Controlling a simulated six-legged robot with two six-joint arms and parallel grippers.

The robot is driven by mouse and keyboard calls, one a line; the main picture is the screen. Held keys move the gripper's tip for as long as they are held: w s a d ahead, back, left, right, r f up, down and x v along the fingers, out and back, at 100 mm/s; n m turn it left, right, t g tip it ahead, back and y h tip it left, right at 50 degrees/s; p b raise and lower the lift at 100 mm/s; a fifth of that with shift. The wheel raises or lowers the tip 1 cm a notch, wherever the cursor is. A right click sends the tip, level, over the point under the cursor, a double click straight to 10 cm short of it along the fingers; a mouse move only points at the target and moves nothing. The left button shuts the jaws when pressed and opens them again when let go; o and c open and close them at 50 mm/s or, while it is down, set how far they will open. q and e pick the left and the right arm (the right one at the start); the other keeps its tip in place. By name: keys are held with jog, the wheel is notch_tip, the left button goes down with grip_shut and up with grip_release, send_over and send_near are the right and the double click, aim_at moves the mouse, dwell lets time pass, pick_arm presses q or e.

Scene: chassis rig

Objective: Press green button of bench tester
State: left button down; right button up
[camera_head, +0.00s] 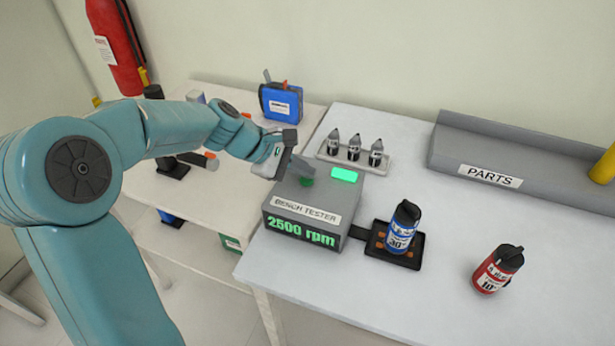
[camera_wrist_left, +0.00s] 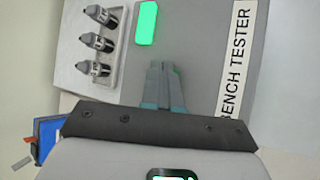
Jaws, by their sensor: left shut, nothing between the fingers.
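The bench tester (camera_head: 343,213) is a grey box on the white table, with a green "2500 rpm" readout on its front and a lit green rectangle (camera_head: 344,175) on its top. A darker green button (camera_head: 306,182) sits on the top, partly hidden by my left gripper (camera_head: 308,169). The gripper is shut and empty, its fingertips over the tester's top at the button. In the left wrist view, the shut fingers (camera_wrist_left: 162,75) point at the tester's top, and a bit of green shows beside the tips. I cannot tell whether they touch the button. My right gripper is not in view.
A blue motor (camera_head: 401,228) stands on a black pad (camera_head: 416,254) right of the tester; a red motor (camera_head: 497,270) stands farther right. A tray with three grey-capped pieces (camera_head: 354,148) is behind the tester. A grey PARTS bin (camera_head: 465,143) lies at the back.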

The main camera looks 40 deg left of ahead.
aim_at(303, 180)
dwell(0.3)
pick_arm(q)
jog(key=shift+r+p, duration=0.5)
notch_tip(303, 180, up, 6)
jog(key=p, duration=0.5)
dwell(0.3)
